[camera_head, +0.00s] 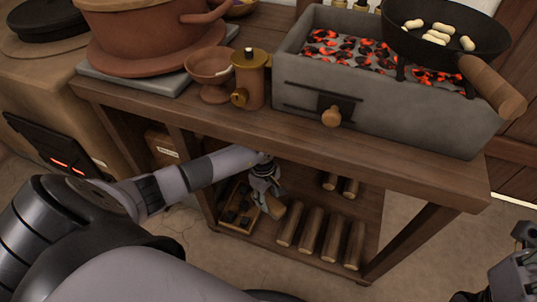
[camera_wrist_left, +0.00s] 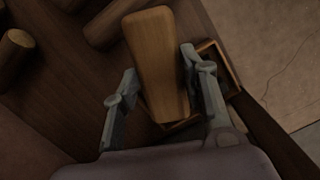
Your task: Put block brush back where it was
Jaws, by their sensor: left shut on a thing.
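The block brush (camera_wrist_left: 155,45) is a long wooden block, seen between the fingers of my left gripper (camera_wrist_left: 160,68) in the left wrist view. In the head view the left gripper (camera_head: 265,188) is over the lower shelf of the wooden table, shut on the brush (camera_head: 275,207), which shows as a small wooden piece beside the fingers. Any bristles are hidden. I cannot tell whether the brush touches the shelf. My right gripper (camera_head: 515,272) shows only partly at the lower right, far from the brush.
A small wooden tray (camera_head: 238,226) with dark lumps is close beside the left gripper on the lower shelf (camera_head: 285,244). Several logs (camera_head: 311,230) lie to its right. The tabletop (camera_head: 230,118) above holds a glowing brazier (camera_head: 400,105), a pan (camera_head: 445,45) and a clay bowl (camera_head: 209,66).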

